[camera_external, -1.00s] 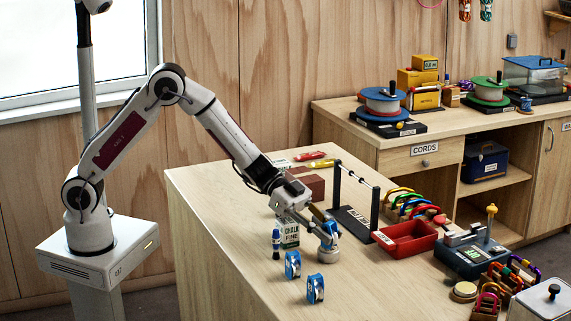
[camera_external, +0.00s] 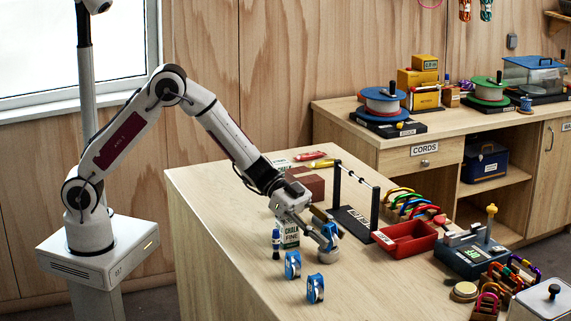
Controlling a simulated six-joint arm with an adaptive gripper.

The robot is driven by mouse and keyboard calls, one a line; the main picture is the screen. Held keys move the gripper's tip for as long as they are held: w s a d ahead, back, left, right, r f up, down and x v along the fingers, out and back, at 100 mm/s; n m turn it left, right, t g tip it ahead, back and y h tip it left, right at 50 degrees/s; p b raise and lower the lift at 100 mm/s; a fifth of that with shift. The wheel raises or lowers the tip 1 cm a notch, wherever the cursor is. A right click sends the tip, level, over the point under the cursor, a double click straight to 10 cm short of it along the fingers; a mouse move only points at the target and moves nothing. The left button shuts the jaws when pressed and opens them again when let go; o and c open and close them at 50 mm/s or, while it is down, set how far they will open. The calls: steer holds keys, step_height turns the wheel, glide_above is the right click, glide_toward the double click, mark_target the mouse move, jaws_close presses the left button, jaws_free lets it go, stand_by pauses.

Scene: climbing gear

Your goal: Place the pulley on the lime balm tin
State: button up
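A blue pulley (camera_external: 331,231) is at my gripper (camera_external: 326,240), low over the front part of the bench. It sits on or just above a small pale round tin (camera_external: 328,256); whether it touches is hard to tell. My fingers are beside the pulley and partly hide it; I cannot tell whether they grip it. Two more blue pulleys stand nearer the camera, one left (camera_external: 292,265) and one lower (camera_external: 315,288). Another round tin with a yellowish lid (camera_external: 463,291) lies at the right. No label reads on either tin.
A chalk box (camera_external: 290,236) and a small blue bottle (camera_external: 276,243) stand left of my gripper. A black rack with a bar (camera_external: 352,218) and a red tray (camera_external: 405,240) stand to its right. A scale-like device (camera_external: 470,260) is farther right. The front left bench is clear.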

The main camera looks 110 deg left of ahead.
steer(key=shift+r, duration=0.15)
steer(key=shift+v, duration=6)
steer(key=shift+d+r, duration=0.1)
steer(key=shift+w+r+y, duration=0.2)
steer(key=shift+r+y, duration=0.2)
steer(key=s+r+n+g+y, duration=0.1)
steer(key=s+r+n+y, duration=0.3)
steer(key=s+r+y, duration=0.65)
steer(key=s+d+f+g+h, duration=0.2)
steer(key=s+d, duration=0.6)
steer(key=s, duration=0.4)
steer(key=s+d+f+g+h, duration=0.2)
steer(key=s+d+g+h, duration=0.2)
steer(key=s+d, duration=0.4)
steer(key=s, duration=0.5)
steer(key=shift+n, duration=0.3)
